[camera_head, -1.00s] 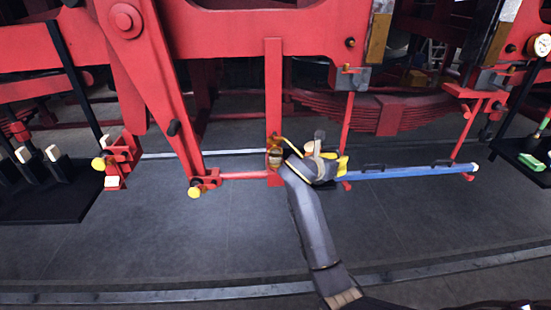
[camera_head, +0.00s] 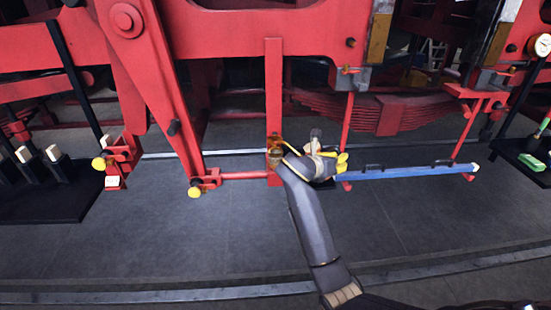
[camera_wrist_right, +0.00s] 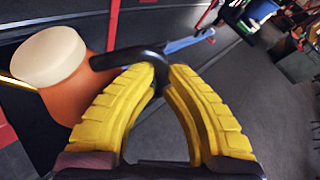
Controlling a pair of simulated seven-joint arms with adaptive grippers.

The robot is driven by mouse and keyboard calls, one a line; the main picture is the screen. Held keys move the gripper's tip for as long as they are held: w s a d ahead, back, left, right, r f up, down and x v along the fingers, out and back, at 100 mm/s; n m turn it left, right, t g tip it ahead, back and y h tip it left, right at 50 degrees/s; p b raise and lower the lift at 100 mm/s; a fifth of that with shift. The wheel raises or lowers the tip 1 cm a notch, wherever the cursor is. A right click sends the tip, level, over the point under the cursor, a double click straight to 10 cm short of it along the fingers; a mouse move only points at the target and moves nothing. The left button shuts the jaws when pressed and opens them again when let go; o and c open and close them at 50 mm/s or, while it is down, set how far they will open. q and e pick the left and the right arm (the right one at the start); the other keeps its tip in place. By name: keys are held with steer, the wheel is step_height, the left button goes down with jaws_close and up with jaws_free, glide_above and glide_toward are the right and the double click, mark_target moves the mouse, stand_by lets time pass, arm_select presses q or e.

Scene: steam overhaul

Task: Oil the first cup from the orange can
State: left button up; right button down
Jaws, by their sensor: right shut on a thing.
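My right gripper (camera_head: 341,162), with yellow fingers, is at the centre of the head view, beside the red upright post. In the right wrist view its fingers (camera_wrist_right: 164,76) are closed on the black handle (camera_wrist_right: 130,57) of the orange can (camera_wrist_right: 78,98). The can has a cream lid and sits left of the fingers. In the head view my wrist hides most of the can. A thin yellow spout (camera_head: 291,147) points up and left toward a small brass-coloured cup (camera_head: 275,158) on the post. Contact and oil flow cannot be told. My left gripper is not in view.
A blue bar (camera_head: 410,172) extends right from behind my gripper. Red rods and yellow-capped fittings (camera_head: 194,192) stand to the left. A black tray (camera_head: 45,204) is at far left, another (camera_head: 525,165) at far right. The grey floor in front is mostly clear.

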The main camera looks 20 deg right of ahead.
steer(key=shift+w+r, duration=0.15)
steer(key=shift+r, duration=0.25)
stand_by(3.5)
steer(key=shift+w+r+n, duration=0.1)
steer(key=shift+r+n, duration=0.3)
steer(key=shift+r, duration=0.1)
stand_by(3.6)
